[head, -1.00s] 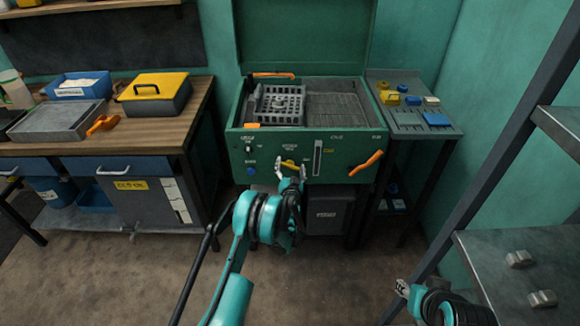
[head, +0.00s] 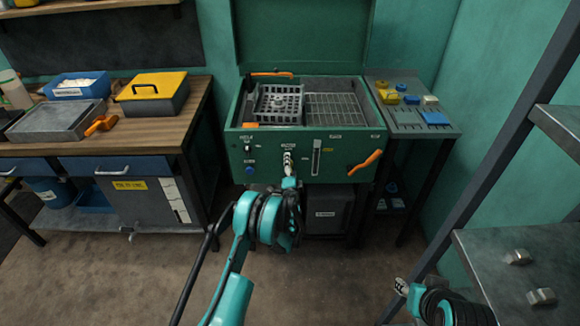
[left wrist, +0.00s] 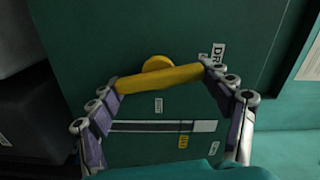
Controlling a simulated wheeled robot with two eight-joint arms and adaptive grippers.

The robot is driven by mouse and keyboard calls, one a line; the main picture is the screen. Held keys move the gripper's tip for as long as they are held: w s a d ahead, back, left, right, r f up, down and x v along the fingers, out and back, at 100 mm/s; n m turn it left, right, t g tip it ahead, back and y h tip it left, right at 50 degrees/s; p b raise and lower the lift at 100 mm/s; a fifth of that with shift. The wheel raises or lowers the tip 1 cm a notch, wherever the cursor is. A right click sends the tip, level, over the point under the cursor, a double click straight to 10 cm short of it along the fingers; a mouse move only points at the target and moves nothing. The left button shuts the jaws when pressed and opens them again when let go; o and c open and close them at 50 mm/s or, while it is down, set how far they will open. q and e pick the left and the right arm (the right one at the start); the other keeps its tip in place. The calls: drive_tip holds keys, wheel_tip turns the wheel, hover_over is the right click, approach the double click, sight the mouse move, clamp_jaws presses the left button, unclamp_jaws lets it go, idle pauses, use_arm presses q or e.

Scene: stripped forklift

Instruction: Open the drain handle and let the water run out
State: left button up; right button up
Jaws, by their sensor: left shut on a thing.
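The green washer cabinet (head: 340,172) stands in the middle of the head view with its lid up. The yellow drain handle (left wrist: 163,77) is on its front, under a partly hidden label starting "DR". My left gripper (head: 288,160) is shut on this handle, with one finger at each end of the bar. The bar lies nearly parallel to the long gauge strip (left wrist: 162,126), so it stands close to upright on the panel. In the head view my gripper mostly hides it. My right gripper (head: 401,287) is low at the right, away from the cabinet; its jaws are too small to read.
The open basin holds a grey basket (head: 278,104) and a wire rack (head: 336,108); a water surface is hard to make out. An orange lever (head: 366,160) is right of the handle. A workbench (head: 195,103) stands left, metal shelving (head: 515,270) right.

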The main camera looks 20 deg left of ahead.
use_arm(q)
drive_tip(key=shift+m, duration=1.2)
drive_tip(key=o, duration=1.2)
drive_tip(key=shift+c, duration=0.2)
drive_tip(key=v, duration=0.7)
drive_tip(key=shift+s, duration=0.25)
drive_tip(key=shift+d, duration=0.1)
